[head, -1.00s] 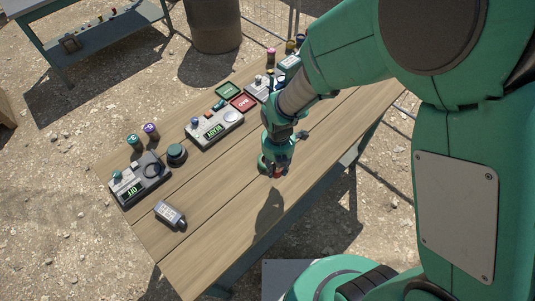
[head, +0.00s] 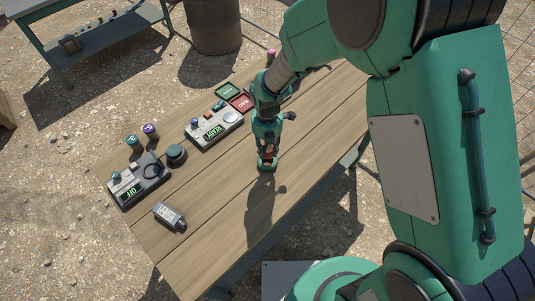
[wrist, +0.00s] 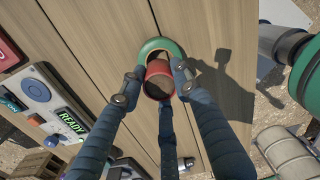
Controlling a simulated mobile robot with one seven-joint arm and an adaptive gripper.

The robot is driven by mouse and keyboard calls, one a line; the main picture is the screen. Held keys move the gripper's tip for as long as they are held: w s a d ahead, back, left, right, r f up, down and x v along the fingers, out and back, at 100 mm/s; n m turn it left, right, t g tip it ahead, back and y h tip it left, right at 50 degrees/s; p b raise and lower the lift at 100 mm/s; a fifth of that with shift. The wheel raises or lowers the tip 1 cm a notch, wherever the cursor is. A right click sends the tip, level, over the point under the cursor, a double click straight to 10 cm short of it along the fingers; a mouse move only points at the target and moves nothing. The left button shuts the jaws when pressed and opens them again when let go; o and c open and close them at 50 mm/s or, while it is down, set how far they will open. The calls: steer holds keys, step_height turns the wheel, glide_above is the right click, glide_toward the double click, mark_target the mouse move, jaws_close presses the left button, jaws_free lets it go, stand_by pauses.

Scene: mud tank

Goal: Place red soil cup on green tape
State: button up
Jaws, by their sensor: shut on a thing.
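The red cup (wrist: 158,84) with brown soil inside is between the fingers of my gripper (wrist: 157,83) in the wrist view, its open top facing the camera. My gripper is shut on it. The green tape (wrist: 170,43) is a ring on the wooden table, just beyond the cup in the wrist view; the cup covers part of its near side. I cannot tell whether the cup touches the tape. In the head view, my gripper (head: 267,156) is low over the table, with a green edge of the tape (head: 264,169) just below it.
The wooden table (head: 225,185) has free room to the right and front. To the left stand a READY device (head: 214,127), an OFF device (head: 140,181), a dark round knob (head: 176,154) and a small grey box (head: 169,214). Green (head: 228,91) and red (head: 242,103) trays lie behind.

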mark_target(268, 154)
steer(key=shift+f+b, duration=0.3)
steer(key=shift+f, duration=1.4)
steer(key=shift+f, duration=0.2)
steer(key=o, duration=1.2)
steer(key=shift+r, duration=0.15)
step_height(268, 154, up, 12)
steer(key=shift+r+p, duration=0.1)
steer(key=shift+p, duration=0.75)
